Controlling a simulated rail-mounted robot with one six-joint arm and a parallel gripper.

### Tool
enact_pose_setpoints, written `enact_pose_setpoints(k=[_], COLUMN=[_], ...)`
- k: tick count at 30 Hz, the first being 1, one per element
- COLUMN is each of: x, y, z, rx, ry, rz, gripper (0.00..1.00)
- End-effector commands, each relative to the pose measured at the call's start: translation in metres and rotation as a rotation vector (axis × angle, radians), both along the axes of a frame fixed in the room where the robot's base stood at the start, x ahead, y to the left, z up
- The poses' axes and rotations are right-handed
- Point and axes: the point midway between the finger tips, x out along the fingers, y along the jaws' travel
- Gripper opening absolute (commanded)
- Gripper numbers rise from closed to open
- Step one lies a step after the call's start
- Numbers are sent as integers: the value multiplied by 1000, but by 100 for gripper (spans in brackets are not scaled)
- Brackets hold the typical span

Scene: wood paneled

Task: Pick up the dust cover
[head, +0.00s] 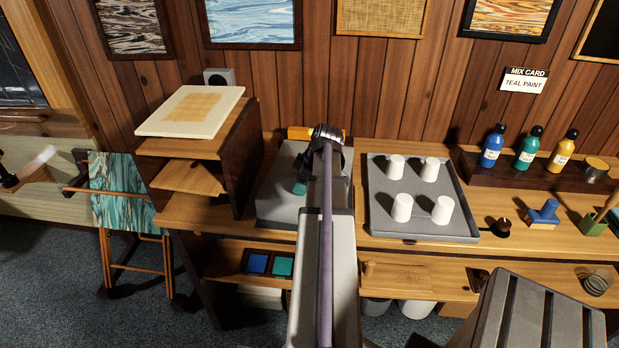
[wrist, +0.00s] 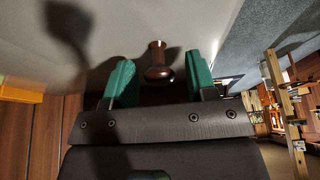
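My gripper (wrist: 160,78) is open, with one green finger on each side of the knob and a visible gap on both sides. In the head view a teal fingertip of my gripper (head: 300,188) shows just over the grey piece.
A grey tray (head: 455,237) with several white cups stands close on the right. A wooden box shelf (head: 235,150) with a pale board on top rises on the left. Paint bottles (head: 525,148) stand on a rack at far right.

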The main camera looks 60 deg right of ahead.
Motion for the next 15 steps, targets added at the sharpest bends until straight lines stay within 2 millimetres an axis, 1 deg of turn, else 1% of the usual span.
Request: enact_pose_setpoints(k=[1,2,15], x=[0,0,0], y=[0,0,0], z=[0,0,0], rx=[0,0,0], ry=[0,0,0], rz=[0,0,0], gripper=[47,44,2])
